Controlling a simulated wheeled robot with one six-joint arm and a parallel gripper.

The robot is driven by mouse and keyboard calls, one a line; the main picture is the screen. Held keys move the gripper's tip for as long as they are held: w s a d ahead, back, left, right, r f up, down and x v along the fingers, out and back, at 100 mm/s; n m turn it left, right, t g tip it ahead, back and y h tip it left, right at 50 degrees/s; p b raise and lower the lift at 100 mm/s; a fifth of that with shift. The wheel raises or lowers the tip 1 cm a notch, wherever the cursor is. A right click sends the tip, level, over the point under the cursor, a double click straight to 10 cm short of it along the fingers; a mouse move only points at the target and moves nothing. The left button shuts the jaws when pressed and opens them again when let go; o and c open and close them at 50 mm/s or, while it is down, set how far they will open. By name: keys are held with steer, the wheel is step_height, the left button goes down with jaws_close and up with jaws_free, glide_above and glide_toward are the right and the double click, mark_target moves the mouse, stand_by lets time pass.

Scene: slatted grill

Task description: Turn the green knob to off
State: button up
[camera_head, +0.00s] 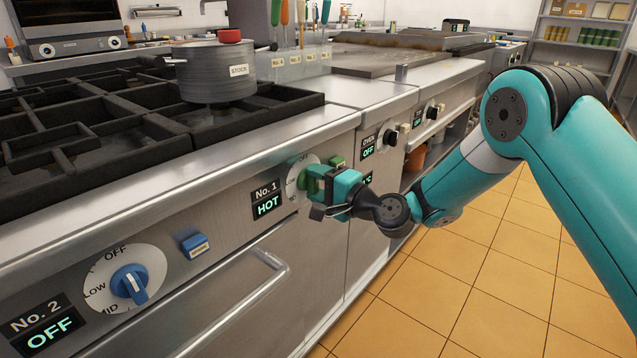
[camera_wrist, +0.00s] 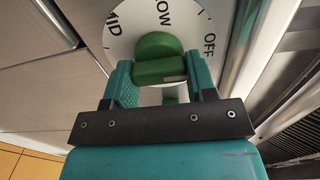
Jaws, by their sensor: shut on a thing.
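The green knob (camera_wrist: 160,58) sits on a white dial (camera_wrist: 122,42) marked OFF, LOW and MID in the wrist view. My gripper (camera_wrist: 163,78) is shut on the knob, with one teal finger on each side of it. In the head view my gripper (camera_head: 322,190) reaches the front panel and covers most of the knob and part of its dial (camera_head: 296,170). The display beside it (camera_head: 267,198) reads "No. 1 HOT". The knob's exact pointing direction is partly hidden by the fingers.
A blue knob (camera_head: 130,284) on its dial stands at lower left, its display (camera_head: 50,332) reading "No. 2 OFF". A blue button (camera_head: 195,245) and an oven handle (camera_head: 245,290) are nearby. A pot (camera_head: 215,75) stands on the stove. Tiled floor (camera_head: 480,260) is open at right.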

steer(key=shift+a, duration=0.1)
steer(key=o, duration=0.9)
steer(key=shift+o, duration=0.2)
steer(key=shift+s+d, duration=0.15)
steer(key=shift+d, duration=0.2)
steer(key=b+v, duration=1)
steer(key=v, duration=0.6)
steer(key=shift+s+d, duration=0.3)
